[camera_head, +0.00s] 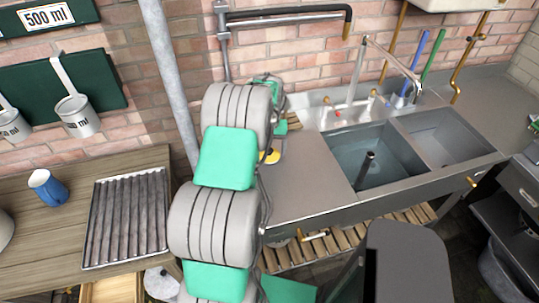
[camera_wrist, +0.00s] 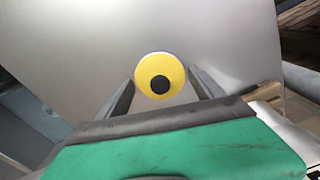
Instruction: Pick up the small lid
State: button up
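The small lid (camera_wrist: 160,66) is a round yellow disc with a black knob in its centre. It appears to lie on the grey steel counter (camera_wrist: 235,45). In the head view a bit of the yellow lid (camera_head: 270,157) shows beside my arm, which hides the rest. My gripper (camera_wrist: 161,75) is open, with one finger on each side of the lid in the wrist view. Nothing is held. I cannot tell how far the fingertips are above the counter. In the head view my arm hides most of the gripper.
The counter (camera_head: 305,180) is clear right of my arm, up to the sink (camera_head: 375,160) with its tap (camera_head: 359,70). A wooden table at left carries a blue cup (camera_head: 48,187) and a ridged metal tray (camera_head: 127,217). A vertical grey pipe (camera_head: 168,80) stands left of my arm.

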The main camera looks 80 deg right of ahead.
jog(key=c, duration=1)
